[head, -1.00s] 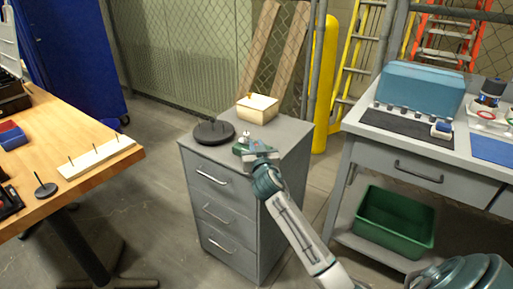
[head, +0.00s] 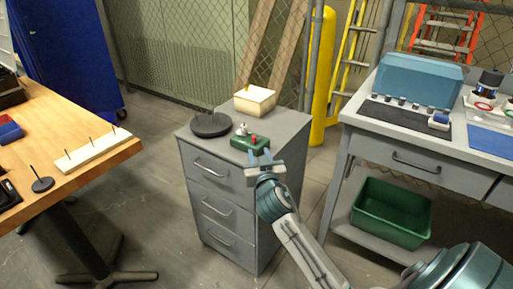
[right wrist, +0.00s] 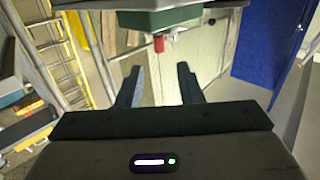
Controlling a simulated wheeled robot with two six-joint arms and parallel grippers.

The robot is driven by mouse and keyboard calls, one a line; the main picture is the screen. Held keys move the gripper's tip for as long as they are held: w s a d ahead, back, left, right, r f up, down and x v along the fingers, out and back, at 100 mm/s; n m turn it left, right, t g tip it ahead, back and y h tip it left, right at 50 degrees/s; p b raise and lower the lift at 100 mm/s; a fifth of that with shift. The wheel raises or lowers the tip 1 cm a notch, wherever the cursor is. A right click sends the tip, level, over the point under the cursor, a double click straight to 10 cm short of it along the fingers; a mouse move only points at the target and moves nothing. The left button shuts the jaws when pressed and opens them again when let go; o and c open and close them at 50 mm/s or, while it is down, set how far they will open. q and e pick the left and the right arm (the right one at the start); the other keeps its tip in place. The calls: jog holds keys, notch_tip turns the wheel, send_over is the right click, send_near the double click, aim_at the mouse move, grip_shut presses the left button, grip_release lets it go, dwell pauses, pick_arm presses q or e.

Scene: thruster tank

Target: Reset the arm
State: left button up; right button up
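My right gripper (head: 262,162) is in front of the grey drawer cabinet's top edge. In the right wrist view the gripper (right wrist: 160,78) shows two fingers spread apart with nothing between them. A small green block (head: 249,144) stands on the cabinet top just beyond the fingers, with a red peg (head: 253,139) and a pale knob on it. The green block (right wrist: 170,18) and the red peg (right wrist: 158,43) also show in the right wrist view, apart from the fingers. My left gripper is not in view.
The grey cabinet (head: 229,187) also carries a black round disc (head: 211,126) and a cream box (head: 255,101). A wooden table (head: 95,172) stands left. A grey workbench (head: 405,150) stands right, with a green bin (head: 391,213) on its lower shelf.

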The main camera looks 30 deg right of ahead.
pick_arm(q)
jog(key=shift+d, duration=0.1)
pick_arm(e)
jog(key=shift+s+a, duration=0.2)
jog(key=shift+s, duration=0.3)
